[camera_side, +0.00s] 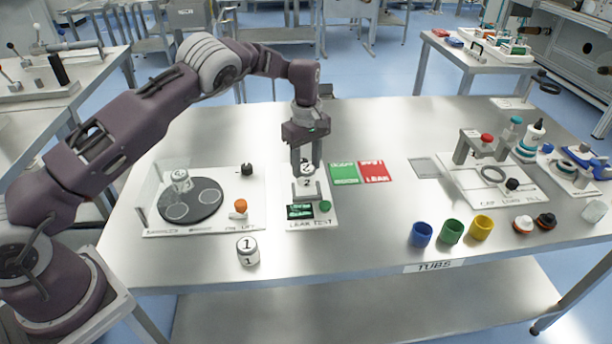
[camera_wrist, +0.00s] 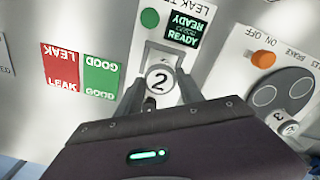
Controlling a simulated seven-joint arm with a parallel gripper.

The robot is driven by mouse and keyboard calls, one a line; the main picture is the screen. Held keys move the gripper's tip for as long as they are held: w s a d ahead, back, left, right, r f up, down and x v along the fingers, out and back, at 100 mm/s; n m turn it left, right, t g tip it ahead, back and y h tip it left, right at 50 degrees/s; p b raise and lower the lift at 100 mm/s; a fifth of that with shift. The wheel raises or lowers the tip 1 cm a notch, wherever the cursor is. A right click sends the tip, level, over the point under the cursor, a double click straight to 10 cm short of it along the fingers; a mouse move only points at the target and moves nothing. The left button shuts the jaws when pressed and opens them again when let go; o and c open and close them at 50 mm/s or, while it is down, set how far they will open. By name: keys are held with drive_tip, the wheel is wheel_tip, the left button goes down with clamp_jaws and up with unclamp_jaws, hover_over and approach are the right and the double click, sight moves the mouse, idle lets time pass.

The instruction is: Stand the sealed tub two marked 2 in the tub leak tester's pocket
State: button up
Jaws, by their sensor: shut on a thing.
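The white tub marked 2 (camera_side: 307,183) is between the fingers of my gripper (camera_side: 306,168), which is shut on it. In the wrist view its round lid with a black 2 (camera_wrist: 159,79) faces up between the fingertips. The tub is upright at the leak tester (camera_side: 296,224), within or just over the grey pocket frame (camera_wrist: 163,60). I cannot tell whether its base touches the pocket floor. The tester's screen (camera_wrist: 186,30) reads READY, with a green button (camera_wrist: 150,18) beside it.
A tub marked 1 (camera_side: 247,251) stands on the table in front. Left is a plate with a dark turntable (camera_side: 190,201) bearing another tub (camera_side: 181,180). Green GOOD (camera_side: 344,173) and red LEAK (camera_side: 375,171) pads lie right of the tester. Blue, green and yellow cups (camera_side: 451,231) stand farther right.

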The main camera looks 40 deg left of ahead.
sight(306, 168)
drive_tip(key=shift+f, duration=1.6)
drive_tip(key=o, duration=1.3)
drive_tip(key=shift+f, duration=0.15)
drive_tip(key=shift+c, duration=0.2)
